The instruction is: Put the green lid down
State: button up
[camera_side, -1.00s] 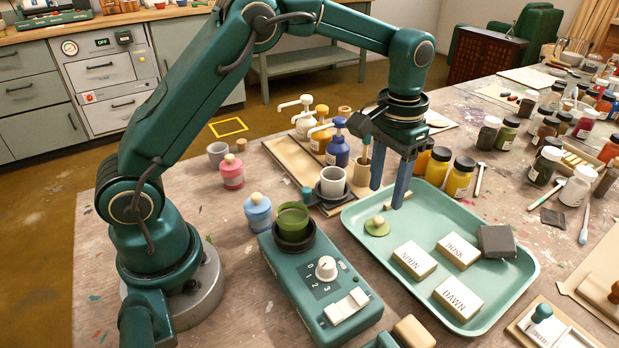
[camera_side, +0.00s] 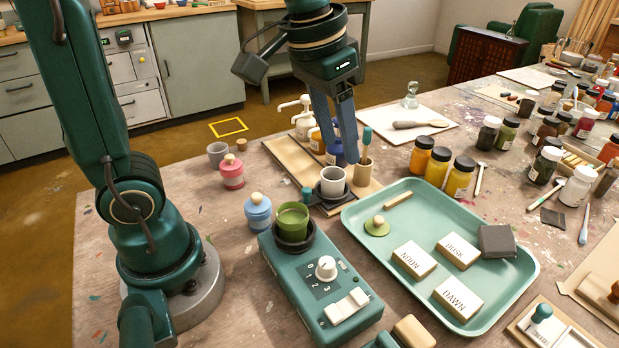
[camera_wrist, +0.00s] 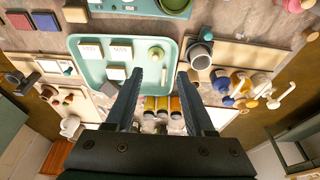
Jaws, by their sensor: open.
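The green lid (camera_side: 376,226), a flat disc with a pale round knob, lies at the left end of the mint tray (camera_side: 487,318). It also shows in the wrist view (camera_wrist: 156,55), knob up. My gripper (camera_side: 346,160) is open and empty, raised above the table behind the grey cup. Its two fingers stand apart in the wrist view (camera_wrist: 172,80), with nothing between them. The green cup (camera_side: 292,219) sits uncovered in the dark holder on the teal mixer machine (camera_side: 318,290).
The tray also holds blocks marked NOON (camera_side: 414,260), DUSK (camera_side: 458,251) and DAWN (camera_side: 458,299), a dark grey block (camera_side: 497,241) and a small wooden stick (camera_side: 398,200). Pump bottles, a grey cup (camera_side: 332,181) and a brush pot (camera_side: 364,172) crowd beneath my gripper. Yellow jars (camera_side: 460,177) stand behind the tray.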

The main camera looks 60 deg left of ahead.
jog(key=s+f+t, duration=0.2)
jog(key=s+f, duration=0.1)
jog(key=s, duration=0.6)
jog(key=shift+s+a+f+t, duration=0.2)
jog(key=shift+a+f+t, duration=0.1)
jog(key=shift+a, duration=0.1)
dwell(0.7)
